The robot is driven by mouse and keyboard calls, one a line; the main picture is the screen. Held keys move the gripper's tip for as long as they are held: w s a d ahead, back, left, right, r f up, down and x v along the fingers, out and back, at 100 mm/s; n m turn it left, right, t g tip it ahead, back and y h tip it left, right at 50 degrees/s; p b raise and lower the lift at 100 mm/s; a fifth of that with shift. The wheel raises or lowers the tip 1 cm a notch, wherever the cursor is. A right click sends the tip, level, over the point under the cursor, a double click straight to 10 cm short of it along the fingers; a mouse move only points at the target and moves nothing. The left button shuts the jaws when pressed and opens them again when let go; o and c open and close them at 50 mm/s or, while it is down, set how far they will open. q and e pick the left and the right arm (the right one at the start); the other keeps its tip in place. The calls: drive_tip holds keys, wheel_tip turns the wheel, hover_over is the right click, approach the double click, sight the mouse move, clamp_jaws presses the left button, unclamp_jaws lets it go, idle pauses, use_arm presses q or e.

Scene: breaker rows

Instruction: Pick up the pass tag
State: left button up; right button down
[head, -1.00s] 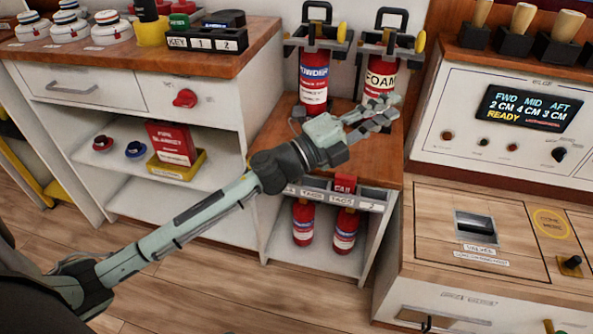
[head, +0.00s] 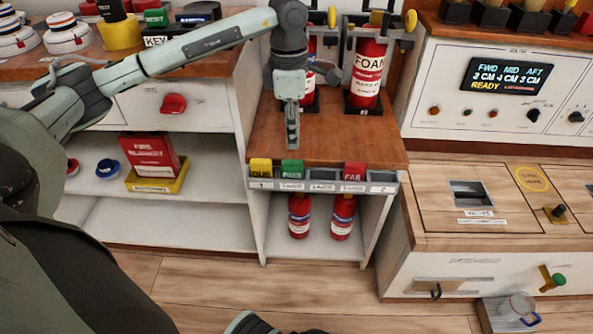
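A green tag (head: 292,169), seemingly the pass tag, stands in the grey tag rack (head: 325,185) along the front edge of the low wooden stand. A yellow tag (head: 260,168) is to its left and a red FAIL tag (head: 354,172) to its right. My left gripper (head: 293,146) points straight down over the stand top, just above and behind the green tag in the picture. It looks apart from the tag. Its fingers show edge-on, so I cannot tell their opening. My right gripper is out of view.
A FOAM extinguisher (head: 367,72) stands at the back of the stand (head: 340,137). Another extinguisher (head: 308,80) is partly hidden behind my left arm. Two small extinguishers (head: 300,215) (head: 342,217) stand below the rack. The wooden top around the gripper is clear.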

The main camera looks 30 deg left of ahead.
sight(292, 161)
use_arm(q)
drive_tip(key=shift+a+f, duration=0.1)
drive_tip(key=shift+a, duration=0.35)
drive_tip(key=f, duration=0.6)
drive_tip(key=shift+w+d+f, duration=0.1)
drive_tip(key=shift+d+f, duration=0.1)
drive_tip(key=shift+f, duration=0.5)
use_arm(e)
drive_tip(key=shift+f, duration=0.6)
use_arm(q)
clamp_jaws()
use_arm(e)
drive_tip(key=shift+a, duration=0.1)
